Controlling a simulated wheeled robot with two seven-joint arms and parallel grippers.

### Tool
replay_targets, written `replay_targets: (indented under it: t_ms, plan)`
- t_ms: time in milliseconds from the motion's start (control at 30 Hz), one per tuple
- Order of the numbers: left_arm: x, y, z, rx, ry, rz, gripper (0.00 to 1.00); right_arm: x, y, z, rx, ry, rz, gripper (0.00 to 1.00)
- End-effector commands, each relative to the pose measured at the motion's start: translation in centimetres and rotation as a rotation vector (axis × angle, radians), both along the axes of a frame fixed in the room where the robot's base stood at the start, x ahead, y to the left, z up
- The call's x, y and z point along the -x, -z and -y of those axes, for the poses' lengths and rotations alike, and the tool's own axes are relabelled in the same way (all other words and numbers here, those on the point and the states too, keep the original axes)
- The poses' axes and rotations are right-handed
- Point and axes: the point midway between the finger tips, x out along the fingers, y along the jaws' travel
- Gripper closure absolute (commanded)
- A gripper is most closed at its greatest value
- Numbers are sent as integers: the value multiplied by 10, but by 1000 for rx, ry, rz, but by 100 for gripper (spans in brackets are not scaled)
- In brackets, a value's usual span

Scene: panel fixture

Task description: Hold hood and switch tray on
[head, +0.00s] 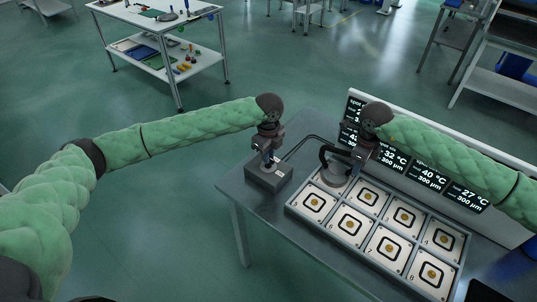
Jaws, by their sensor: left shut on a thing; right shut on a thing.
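The tray (290,209) lies on the grey table, with several square cells that each hold a pale plate with a dark square outline and a gold centre. A small grey switch box (257,183) stands left of the tray, with a dark cable behind it. My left gripper (268,166) points down onto the top of this box and is shut on its switch, which the fingers mostly hide. The hood (326,160), a dark rounded rim, sits over the tray's back-left cell. My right gripper (357,163) is shut on the hood at its right side and partly covers it.
A white panel (400,117) with dark temperature displays (430,177) stands along the tray's back; my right arm covers part of it. A dark object (485,291) lies at the table's (316,262) near right. A white shelf cart (160,62) stands far left. Floor between is clear.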

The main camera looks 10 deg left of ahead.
Motion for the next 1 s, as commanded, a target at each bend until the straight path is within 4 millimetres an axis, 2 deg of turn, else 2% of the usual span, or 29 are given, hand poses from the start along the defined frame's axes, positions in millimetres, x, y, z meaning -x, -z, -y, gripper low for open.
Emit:
replay_targets:
  t_ms: [33, 100, 133, 400, 533, 667, 1000]
  plan:
    - [-2, -3, -1, 0, -3, 6, 83, 0, -1, 0, -1, 0, 1, 100]
    - [-2, -2, -1, -1, -2, 5, 69, 0, -1, 0, -1, 0, 1, 100]
    - [-2, -2, -1, 0, -2, 4, 67, 0, -1, 0, -1, 0, 1, 100]
    - [-1, -2, 0, 0, -1, 2, 67, 0, -1, 0, -1, 0, 1, 100]
    - [-1, -9, 0, 0, -1, 3, 67, 0, -1, 0, -1, 0, 1, 100]
    - [-1, -27, 0, 0, -1, 4, 67, 0, -1, 0, -1, 0, 1, 100]
    - [-2, -90, -1, 0, -1, 4, 67, 0, -1, 0, 0, 0, 1, 100]
